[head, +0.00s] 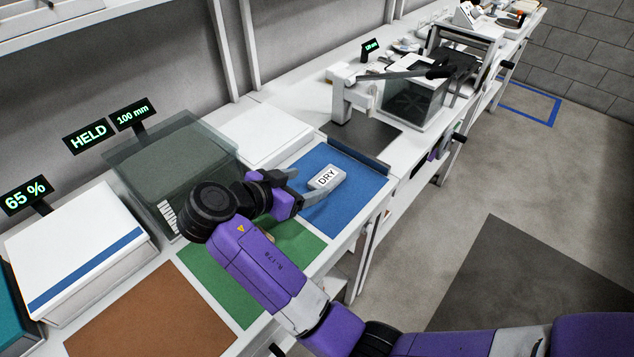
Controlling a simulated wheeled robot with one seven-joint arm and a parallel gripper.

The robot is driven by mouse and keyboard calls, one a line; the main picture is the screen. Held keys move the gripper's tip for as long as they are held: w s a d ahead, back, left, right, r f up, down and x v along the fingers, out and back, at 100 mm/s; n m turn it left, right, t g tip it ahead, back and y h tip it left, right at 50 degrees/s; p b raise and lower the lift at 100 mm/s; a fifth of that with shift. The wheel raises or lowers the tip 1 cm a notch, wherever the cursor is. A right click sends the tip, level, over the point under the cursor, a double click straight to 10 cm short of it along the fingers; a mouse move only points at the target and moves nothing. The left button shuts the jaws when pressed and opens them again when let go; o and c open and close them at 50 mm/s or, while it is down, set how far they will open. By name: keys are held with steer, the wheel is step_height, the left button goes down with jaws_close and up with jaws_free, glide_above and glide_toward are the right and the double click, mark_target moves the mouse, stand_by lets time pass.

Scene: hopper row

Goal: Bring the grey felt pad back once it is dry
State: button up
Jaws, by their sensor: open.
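A small light-grey block (329,177) with a white label reading "DRY" lies on the blue mat (345,207). I cannot tell whether it is felt; no other grey pad stands out. My gripper (308,184) is open over the blue mat, its fingers pointing right toward the block. The fingertips are at the block's left end; I cannot tell whether they touch it. My wrist and forearm hide part of the green mat (212,275).
A smoked clear box (160,150) stands at left, with signs "HELD" (88,136) and "100 mm" (132,113). A white box with a blue stripe (80,245) has a "65 %" sign (25,195). The brown mat (150,315) is bare. A lever press (350,100) stands beyond.

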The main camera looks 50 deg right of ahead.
steer(key=shift+v, duration=2.15)
steer(key=shift+d, duration=0.1)
